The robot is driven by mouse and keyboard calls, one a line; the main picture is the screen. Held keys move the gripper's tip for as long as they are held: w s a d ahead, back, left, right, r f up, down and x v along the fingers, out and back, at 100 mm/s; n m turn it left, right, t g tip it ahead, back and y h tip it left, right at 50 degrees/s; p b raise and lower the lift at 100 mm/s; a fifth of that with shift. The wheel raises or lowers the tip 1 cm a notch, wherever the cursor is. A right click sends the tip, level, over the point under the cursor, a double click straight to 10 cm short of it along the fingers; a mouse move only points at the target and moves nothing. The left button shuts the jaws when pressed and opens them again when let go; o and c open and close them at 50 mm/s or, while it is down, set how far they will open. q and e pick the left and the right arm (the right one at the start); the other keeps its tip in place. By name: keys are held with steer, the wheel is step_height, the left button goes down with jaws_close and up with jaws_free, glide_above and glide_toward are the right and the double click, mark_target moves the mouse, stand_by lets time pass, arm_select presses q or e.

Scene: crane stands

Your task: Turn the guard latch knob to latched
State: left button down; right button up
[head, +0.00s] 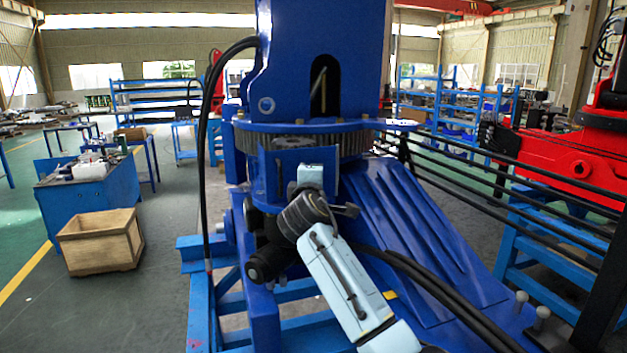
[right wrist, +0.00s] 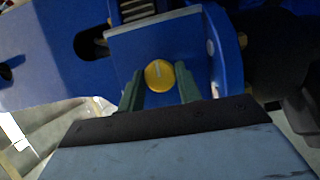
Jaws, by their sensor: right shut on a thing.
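The guard latch knob (right wrist: 160,76) is a small round yellow disc with a pale, nearly upright mark, on a blue guard plate (right wrist: 130,52). My right gripper (right wrist: 160,84) has one green finger on each side of the knob and is shut on it. In the head view my light-blue right arm reaches up from the bottom to the blue guard plate (head: 265,177) below the crane's toothed ring. There the wrist and hand hide the knob and the fingertips. My left gripper is not in view.
The blue crane column (head: 320,40) rises above the guard. Black hoses (head: 208,130) hang at its left, and others run past my arm at lower right. A ribbed blue slope (head: 420,240) lies right of my arm. A wooden crate (head: 101,242) stands on open floor at left.

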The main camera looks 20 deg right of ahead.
steer(key=o, duration=1)
steer(key=shift+c, duration=0.2)
steer(key=b+v, duration=0.2)
steer(key=v, duration=1.1)
steer(key=shift+s, duration=0.25)
